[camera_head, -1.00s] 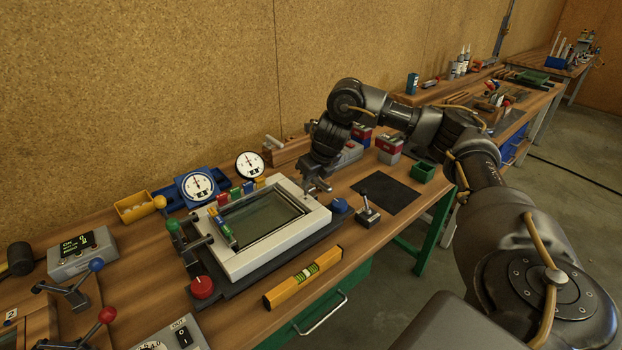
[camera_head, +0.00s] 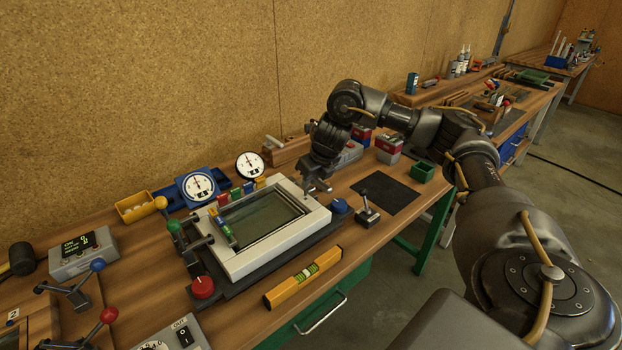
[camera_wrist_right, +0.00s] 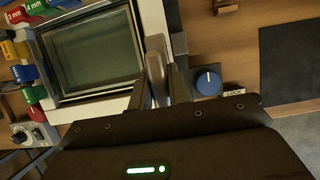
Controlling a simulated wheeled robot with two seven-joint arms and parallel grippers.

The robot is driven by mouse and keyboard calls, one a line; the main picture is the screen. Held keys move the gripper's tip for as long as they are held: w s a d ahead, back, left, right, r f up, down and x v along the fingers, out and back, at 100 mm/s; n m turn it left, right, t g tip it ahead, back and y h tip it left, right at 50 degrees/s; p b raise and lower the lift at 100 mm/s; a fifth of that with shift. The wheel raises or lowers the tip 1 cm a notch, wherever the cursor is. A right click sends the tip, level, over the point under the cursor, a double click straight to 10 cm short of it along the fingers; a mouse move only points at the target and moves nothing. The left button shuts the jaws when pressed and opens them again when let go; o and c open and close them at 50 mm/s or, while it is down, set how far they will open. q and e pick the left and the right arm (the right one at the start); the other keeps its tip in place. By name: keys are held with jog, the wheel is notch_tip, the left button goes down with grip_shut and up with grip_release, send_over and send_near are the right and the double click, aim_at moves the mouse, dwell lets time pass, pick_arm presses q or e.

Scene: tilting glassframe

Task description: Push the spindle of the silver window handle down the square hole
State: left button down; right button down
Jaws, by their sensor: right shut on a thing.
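The white glass frame (camera_head: 280,244) lies on its dark base on the bench, its pane facing up. My right gripper (camera_head: 318,186) is over the frame's right side, pointing down. In the right wrist view the silver window handle (camera_wrist_right: 155,58) stands out between the gripper fingers (camera_wrist_right: 158,92), which are shut on it, above the frame's side rail (camera_wrist_right: 154,18). The spindle and the square hole are hidden beneath the handle and gripper, so I cannot tell how deep the spindle sits. My left gripper is not in view.
A blue knob (camera_head: 339,206) and a small lever block (camera_head: 368,213) stand right of the frame. A yellow level (camera_head: 303,279) lies in front. Coloured spacers (camera_head: 236,193) and dial gauges (camera_head: 199,185) are behind and left. A dark mat (camera_head: 388,195) is clear.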

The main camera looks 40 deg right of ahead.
aim_at(312, 189)
jog(key=shift+f+b, duration=1.45)
jog(key=shift+f, duration=0.8)
jog(key=c, duration=1.3)
grip_release()
jog(key=shift+o, duration=0.2)
jog(key=p+v, duration=0.3)
jog(key=v, duration=0.8)
jog(key=shift+w, duration=0.1)
